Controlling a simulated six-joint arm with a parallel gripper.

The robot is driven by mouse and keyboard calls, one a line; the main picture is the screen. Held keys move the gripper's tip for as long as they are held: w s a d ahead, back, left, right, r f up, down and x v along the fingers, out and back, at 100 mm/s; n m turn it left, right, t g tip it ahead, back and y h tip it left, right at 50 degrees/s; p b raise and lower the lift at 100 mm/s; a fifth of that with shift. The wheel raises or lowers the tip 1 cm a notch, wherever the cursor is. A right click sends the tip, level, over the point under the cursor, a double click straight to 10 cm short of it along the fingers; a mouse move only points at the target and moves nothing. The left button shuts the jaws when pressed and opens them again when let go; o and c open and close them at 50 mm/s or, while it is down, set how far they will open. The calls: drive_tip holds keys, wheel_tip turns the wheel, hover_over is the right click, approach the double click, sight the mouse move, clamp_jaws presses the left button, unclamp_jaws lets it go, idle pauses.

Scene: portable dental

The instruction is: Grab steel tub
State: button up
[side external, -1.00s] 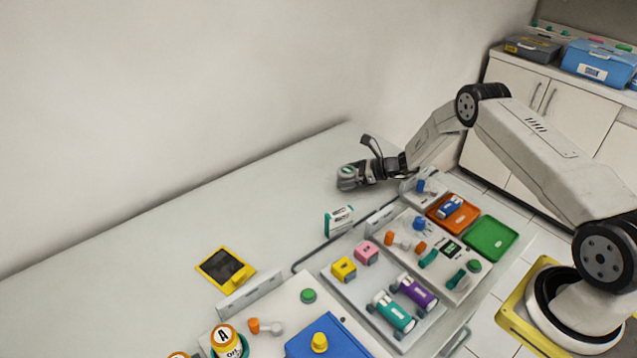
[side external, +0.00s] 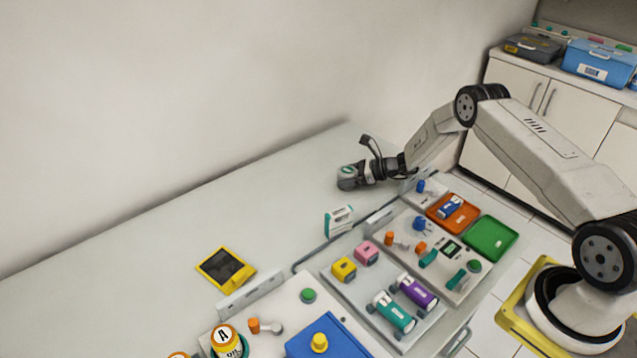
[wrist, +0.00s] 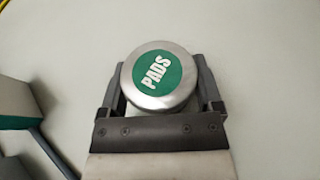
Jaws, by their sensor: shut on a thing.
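The steel tub (wrist: 135,88) is round with a shiny lid and a green label reading "PADS" in the wrist view. My gripper (wrist: 160,75) has one finger on each side of the tub and is shut on it. In the side view my gripper (side external: 352,177) is low over the far part of the grey table, with the tub (side external: 346,171) small and partly covered by the fingers. I cannot tell whether the tub's base touches the table.
A white and teal box (side external: 339,220) stands on the table nearby. The tray unit (side external: 330,283) holds orange (side external: 463,226) and green (side external: 511,239) trays and several small parts. A yellow-framed black tablet (side external: 225,267) lies nearer. The table to the left is clear.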

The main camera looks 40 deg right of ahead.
sight(348, 171)
drive_tip(key=shift+r, duration=0.1)
drive_tip(key=shift+r, duration=1.45)
drive_tip(key=shift+s+r, duration=0.2)
drive_tip(key=shift+r, duration=0.1)
drive_tip(key=s+a+r, duration=0.2)
drive_tip(key=s+r, duration=0.7)
drive_tip(key=s, duration=0.4)
drive_tip(key=shift+s+a+r, duration=0.15)
drive_tip(key=shift+s+a, duration=0.05)
